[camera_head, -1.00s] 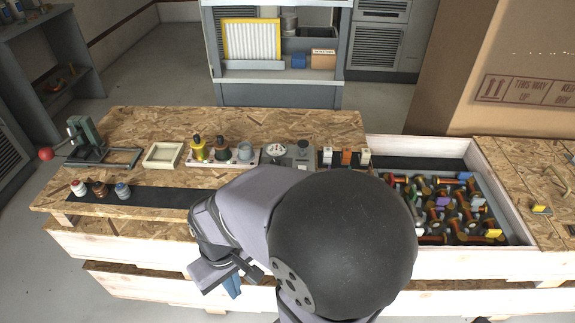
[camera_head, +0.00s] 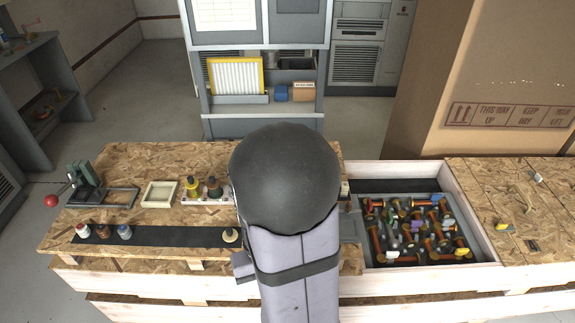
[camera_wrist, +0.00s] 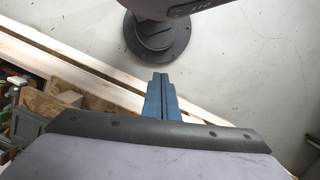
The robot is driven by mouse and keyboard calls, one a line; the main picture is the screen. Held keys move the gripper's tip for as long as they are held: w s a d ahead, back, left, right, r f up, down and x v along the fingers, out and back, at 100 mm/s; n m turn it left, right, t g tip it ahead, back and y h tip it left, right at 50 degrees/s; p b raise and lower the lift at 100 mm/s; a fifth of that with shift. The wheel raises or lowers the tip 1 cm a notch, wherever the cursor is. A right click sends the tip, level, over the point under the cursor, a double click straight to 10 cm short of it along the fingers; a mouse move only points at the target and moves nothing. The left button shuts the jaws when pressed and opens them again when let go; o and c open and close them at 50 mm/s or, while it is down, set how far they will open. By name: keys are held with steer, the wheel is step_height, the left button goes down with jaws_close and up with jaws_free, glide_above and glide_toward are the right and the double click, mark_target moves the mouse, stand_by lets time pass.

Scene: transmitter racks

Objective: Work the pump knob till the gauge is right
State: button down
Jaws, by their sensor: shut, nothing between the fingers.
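My gripper (camera_wrist: 161,78) shows in the wrist view with its blue fingers together and nothing between them. The fingers point over the grey floor and pale wooden planks, towards my own base. In the head view my arm's dark round joint and grey link hide the gripper. They also cover the middle of the bench, so neither the gauge nor the pump knob can be seen now. A small cream knob-like piece (camera_head: 231,235) stands on the black strip just left of my arm; I cannot tell what it is.
A white rack (camera_head: 192,203) with yellow and brown knobbed pieces stands left of my arm. A cream tray (camera_head: 159,194), a red-handled press (camera_head: 84,182) and small jars (camera_head: 100,231) are farther left. A crate (camera_head: 482,226) of coloured parts is on the right.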

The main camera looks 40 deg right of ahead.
steer(key=w+d+r+m+t+y+p, duration=0.2)
steer(key=d+r+m+t+y+p, duration=0.15)
steer(key=d+r+m+p, duration=0.75)
steer(key=w+d+r+m+t+h+p, duration=0.1)
steer(key=w+d+m+t, duration=0.3)
steer(key=w+d, duration=0.5)
steer(key=w+d+r+m+t+h+p, duration=0.2)
steer(key=w+d+m+t+h, duration=0.2)
steer(key=w+d+m, duration=0.3)
steer(key=w+d, duration=0.2)
steer(key=w, duration=0.2)
steer(key=shift+d+p, duration=0.15)
steer(key=shift+p, duration=0.15)
steer(key=shift+f, duration=0.2)
step_height(320, 180, down, 7)
steer(key=b, duration=0.4)
steer(key=shift+r, duration=0.1)
steer(key=shift+f+b, duration=0.8)
steer(key=shift+b, duration=0.4)
